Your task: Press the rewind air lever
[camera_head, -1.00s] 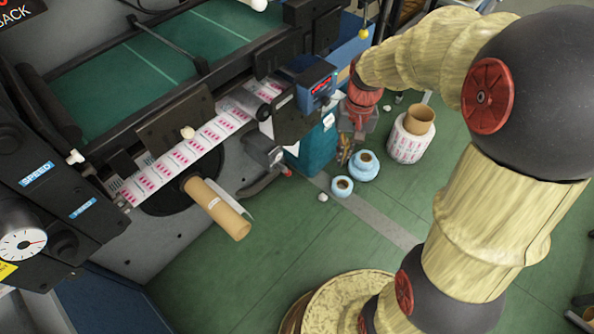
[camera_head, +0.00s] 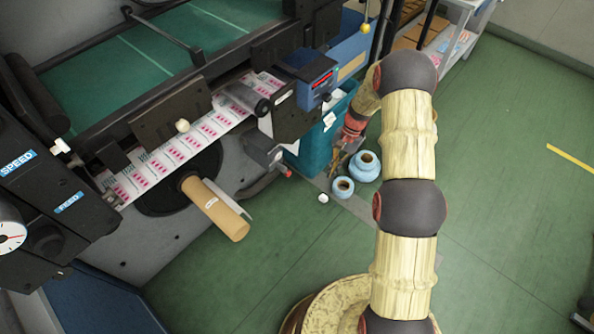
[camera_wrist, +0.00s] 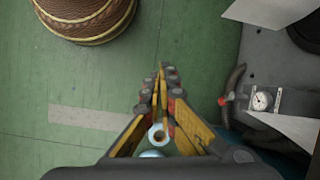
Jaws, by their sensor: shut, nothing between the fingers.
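A small lever with a red tip (camera_head: 286,172) sticks out below a grey box on the machine's side in the head view. I cannot tell for sure which of these is the rewind air lever. My gripper is shut and empty, with its fingertips together above the green floor, apart from the machine. In the head view, my gripper (camera_head: 338,166) is small, between the lever and the blue rolls, and partly hard to make out.
Two blue rolls (camera_head: 365,166) stand on the floor beside my gripper; one also shows under the fingers in the wrist view (camera_wrist: 158,136). A cardboard core (camera_head: 215,208) juts from the machine below the printed web (camera_head: 190,142). A teal bin (camera_head: 315,145) stands behind. Open green floor lies right.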

